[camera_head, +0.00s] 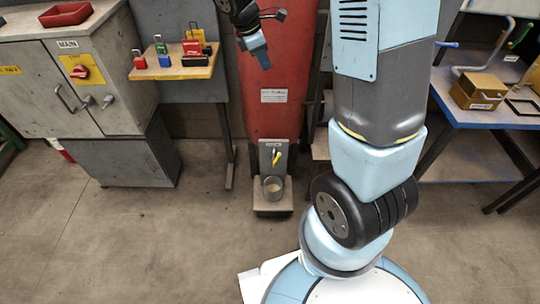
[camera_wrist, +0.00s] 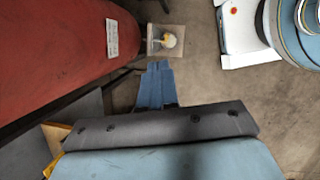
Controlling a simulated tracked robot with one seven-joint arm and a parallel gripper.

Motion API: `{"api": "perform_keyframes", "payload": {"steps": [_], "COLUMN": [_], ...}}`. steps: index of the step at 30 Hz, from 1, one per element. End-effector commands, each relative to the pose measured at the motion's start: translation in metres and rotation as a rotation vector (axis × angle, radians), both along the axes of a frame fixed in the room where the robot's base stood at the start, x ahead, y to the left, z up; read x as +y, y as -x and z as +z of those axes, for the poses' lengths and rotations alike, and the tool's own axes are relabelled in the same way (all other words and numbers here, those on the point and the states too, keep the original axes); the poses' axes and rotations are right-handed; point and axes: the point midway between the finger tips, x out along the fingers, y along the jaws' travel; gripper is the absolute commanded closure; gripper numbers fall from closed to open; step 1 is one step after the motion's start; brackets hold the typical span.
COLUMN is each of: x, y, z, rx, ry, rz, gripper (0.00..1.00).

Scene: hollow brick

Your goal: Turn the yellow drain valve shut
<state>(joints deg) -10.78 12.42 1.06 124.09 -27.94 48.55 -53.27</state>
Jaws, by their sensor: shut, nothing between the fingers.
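The yellow drain valve (camera_head: 276,157) is a small lever on a grey plate at the foot of the red tank (camera_head: 272,112). A small grey cup (camera_head: 273,186) with pale contents stands below it on a ledge. My gripper (camera_head: 264,64) is shut and empty, high in front of the upper tank, well above the valve and apart from it. In the wrist view the blue fingertips (camera_wrist: 158,65) point towards the ledge, with the cup (camera_wrist: 169,40) just beyond them. The valve's exact angle is too small to tell.
A grey cabinet (camera_head: 120,100) with a red switch stands at the left. A small shelf (camera_head: 172,68) with coloured padlocks is beside it. A blue table (camera_head: 470,113) with a brass-coloured box (camera_head: 478,92) is at the right. The floor (camera_head: 170,235) before the tank is clear.

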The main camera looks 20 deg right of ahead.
Motion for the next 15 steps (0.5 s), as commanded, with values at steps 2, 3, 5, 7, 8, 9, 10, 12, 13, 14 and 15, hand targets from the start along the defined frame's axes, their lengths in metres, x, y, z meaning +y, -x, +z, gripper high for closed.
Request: {"api": "perform_keyframes", "payload": {"steps": [2, 3, 5, 7, 8, 9, 10, 12, 13, 14, 15], "x": [0.007, 0.009, 0.013, 0.019, 0.021, 0.024, 0.026, 0.031, 0.033, 0.035, 0.038], "y": [-0.013, -0.018, -0.026, -0.034, -0.037, -0.042, -0.044, -0.050, -0.052, -0.054, -0.056], "z": [-0.026, -0.038, -0.056, -0.078, -0.088, -0.101, -0.111, -0.136, -0.146, -0.157, -0.171], "rx": [0.061, 0.089, 0.133, 0.184, 0.206, 0.235, 0.258, 0.312, 0.335, 0.358, 0.390], "ry": [0.029, 0.043, 0.063, 0.084, 0.094, 0.104, 0.113, 0.131, 0.139, 0.145, 0.154], "rz": [0.095, 0.143, 0.216, 0.300, 0.337, 0.385, 0.422, 0.507, 0.544, 0.580, 0.630], "gripper": [1.00, 1.00, 1.00, 1.00, 1.00, 1.00, 1.00, 1.00, 1.00, 1.00, 1.00]}}
